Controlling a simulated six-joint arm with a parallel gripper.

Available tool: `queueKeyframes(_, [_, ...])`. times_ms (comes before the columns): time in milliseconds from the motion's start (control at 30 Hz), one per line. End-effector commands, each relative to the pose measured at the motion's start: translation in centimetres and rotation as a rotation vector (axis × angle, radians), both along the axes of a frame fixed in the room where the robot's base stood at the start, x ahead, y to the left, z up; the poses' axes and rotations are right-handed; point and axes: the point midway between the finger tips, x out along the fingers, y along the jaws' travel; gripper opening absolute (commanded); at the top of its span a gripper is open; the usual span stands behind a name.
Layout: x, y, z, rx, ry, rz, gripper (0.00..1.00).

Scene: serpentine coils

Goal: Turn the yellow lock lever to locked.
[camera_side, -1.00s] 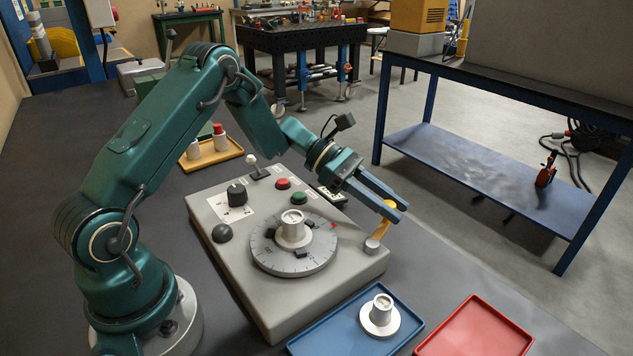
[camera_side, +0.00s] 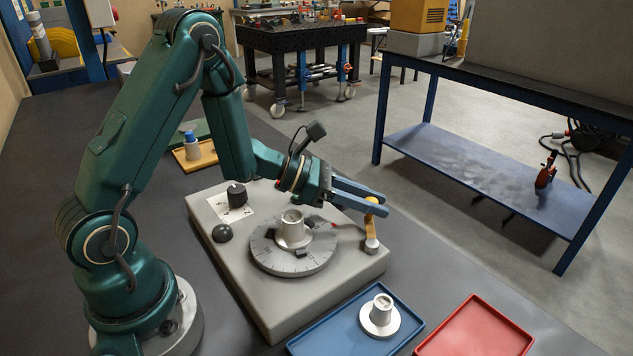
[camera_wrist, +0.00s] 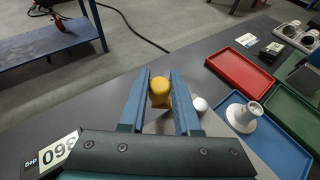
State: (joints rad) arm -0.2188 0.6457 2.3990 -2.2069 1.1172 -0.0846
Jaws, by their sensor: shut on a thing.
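The yellow lock lever (camera_side: 372,221) stands on its silvery pivot at the right end of the grey control box (camera_side: 325,295), pointing roughly straight up in the side view. My gripper (camera_side: 382,204) is shut on the lever's rounded yellow end. In the wrist view, the yellow knob (camera_wrist: 160,88) sits between the two blue fingers of my gripper (camera_wrist: 158,76). Its lower part is mostly hidden there. I cannot read any locked marking beside the lever.
A round graduated dial (camera_side: 280,262) with a metal hub and a black knob (camera_side: 237,194) are on the box. A blue tray (camera_side: 330,338) holding a flanged metal part (camera_side: 380,316) and a red tray (camera_side: 478,330) lie in front. An ochre tray (camera_side: 205,160) is behind.

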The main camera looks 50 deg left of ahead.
Motion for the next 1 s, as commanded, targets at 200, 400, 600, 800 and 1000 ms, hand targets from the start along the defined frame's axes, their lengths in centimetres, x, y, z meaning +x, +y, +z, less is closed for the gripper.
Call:
queueKeyframes(200, [0.0,-0.1,0.2,-0.004,-0.008,0.007,0.00])
queueKeyframes(400, [0.0,-0.1,0.3,-0.005,-0.009,0.006,0.00])
queueKeyframes(600, [0.0,-0.1,0.2,-0.003,-0.007,0.007,0.61])
queueKeyframes(800, [0.0,0.0,0.1,-0.002,-0.004,0.008,0.61])
queueKeyframes(1000, [-1.0,1.0,0.7,-0.001,-0.004,0.012,0.61])
